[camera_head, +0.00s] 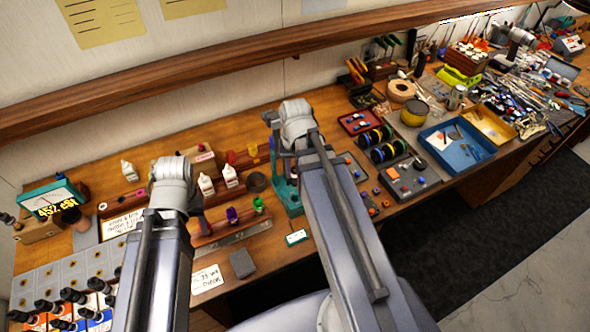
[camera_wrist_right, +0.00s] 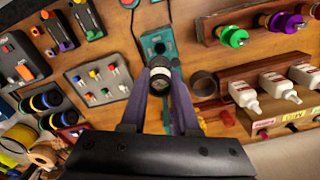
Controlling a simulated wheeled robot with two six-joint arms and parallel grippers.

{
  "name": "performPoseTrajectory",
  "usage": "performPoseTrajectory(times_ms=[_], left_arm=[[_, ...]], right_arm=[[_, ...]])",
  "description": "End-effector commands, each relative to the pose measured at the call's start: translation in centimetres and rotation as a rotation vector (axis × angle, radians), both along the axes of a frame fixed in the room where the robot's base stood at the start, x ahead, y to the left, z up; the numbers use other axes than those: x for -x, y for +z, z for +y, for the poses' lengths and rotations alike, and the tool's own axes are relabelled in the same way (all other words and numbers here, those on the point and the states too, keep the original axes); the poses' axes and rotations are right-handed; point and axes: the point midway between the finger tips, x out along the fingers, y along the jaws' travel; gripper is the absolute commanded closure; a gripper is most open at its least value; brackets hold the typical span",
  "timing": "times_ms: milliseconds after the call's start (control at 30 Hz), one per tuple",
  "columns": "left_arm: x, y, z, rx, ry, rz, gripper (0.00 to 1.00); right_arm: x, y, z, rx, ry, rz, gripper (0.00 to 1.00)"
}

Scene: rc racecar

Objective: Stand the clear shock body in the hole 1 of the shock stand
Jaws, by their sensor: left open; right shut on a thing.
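My right gripper (camera_wrist_right: 160,85) is shut on a small pale grey, clear-looking cylinder (camera_wrist_right: 160,72), which I take as the clear shock body. It is seen end-on between the fingertips, over or near a teal tool (camera_wrist_right: 158,42). In the head view my right wrist (camera_head: 296,130) hides this cylinder. The wooden shock stand (camera_wrist_right: 262,40) holds a green piece (camera_wrist_right: 233,37) and a purple piece (camera_wrist_right: 288,22). In the head view the stand (camera_head: 215,232) lies between my arms. My left gripper (camera_head: 190,200) is left of the stand, open, its fingers mostly hidden by the wrist.
A wooden rack with white bottles (camera_head: 206,184) stands behind the stand. A dark round cup (camera_wrist_right: 204,84) is beside my right gripper. A metal ruler (camera_head: 232,238) lies in front. Trays and tools (camera_head: 455,145) crowd the bench to the right.

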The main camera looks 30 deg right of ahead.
Motion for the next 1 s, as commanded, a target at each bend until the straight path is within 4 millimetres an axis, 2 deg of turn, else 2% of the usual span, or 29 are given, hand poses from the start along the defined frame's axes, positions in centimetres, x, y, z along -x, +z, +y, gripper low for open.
performPoseTrajectory(times_ms=[267,700,1000], left_arm=[[0.0,0.7,0.0,0.0,0.0,0.0,0.5],[0.0,3.1,0.0,0.0,0.0,0.0,0.5],[0.0,3.0,0.0,0.0,0.0,0.0,0.5]], right_arm=[[0.0,0.7,0.0,0.0,0.0,0.0,1.0],[0.0,3.1,0.0,0.0,0.0,0.0,1.0],[0.0,3.0,0.0,0.0,0.0,0.0,1.0]])
